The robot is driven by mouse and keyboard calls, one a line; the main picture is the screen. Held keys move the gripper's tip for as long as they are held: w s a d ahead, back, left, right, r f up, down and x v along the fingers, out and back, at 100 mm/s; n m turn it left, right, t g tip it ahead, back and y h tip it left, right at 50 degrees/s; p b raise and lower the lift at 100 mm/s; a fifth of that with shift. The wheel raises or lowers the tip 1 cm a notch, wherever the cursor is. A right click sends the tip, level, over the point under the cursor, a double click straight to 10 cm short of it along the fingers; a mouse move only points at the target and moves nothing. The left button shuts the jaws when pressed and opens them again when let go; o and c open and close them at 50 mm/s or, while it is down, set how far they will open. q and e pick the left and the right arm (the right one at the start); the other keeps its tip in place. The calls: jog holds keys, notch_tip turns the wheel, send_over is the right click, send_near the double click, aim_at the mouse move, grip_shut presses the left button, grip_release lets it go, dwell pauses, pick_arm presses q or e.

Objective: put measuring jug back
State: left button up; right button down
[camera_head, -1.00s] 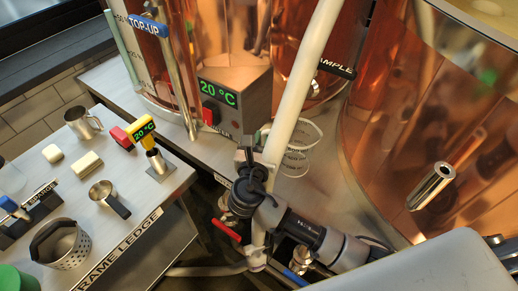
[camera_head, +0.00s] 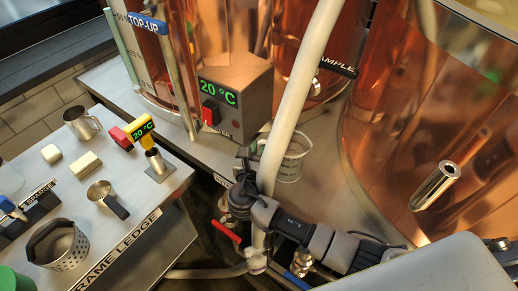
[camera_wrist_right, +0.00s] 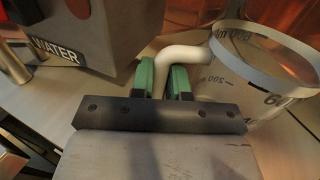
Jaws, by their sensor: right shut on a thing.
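The clear measuring jug (camera_head: 287,165) with printed scale marks is right of the grey temperature box, partly behind the pale hose in the head view. My right gripper (camera_head: 248,158) is beside it on the left. In the right wrist view, its green-padded fingers (camera_wrist_right: 163,82) are shut on the jug's white handle (camera_wrist_right: 185,54), and the jug (camera_wrist_right: 255,80) looks upright at the right. I cannot tell whether its base touches the steel top. My left gripper is not in view.
The temperature box (camera_head: 236,98) stands close left of the jug. The pale hose (camera_head: 300,85) crosses in front. A copper vessel (camera_head: 430,110) is at right. The frame ledge (camera_head: 135,190) at left holds a metal mug (camera_head: 80,123) and a perforated basket (camera_head: 62,246).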

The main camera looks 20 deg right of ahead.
jog(key=shift+f, duration=0.15)
jog(key=c, duration=1.1)
grip_release()
jog(key=v, duration=1.2)
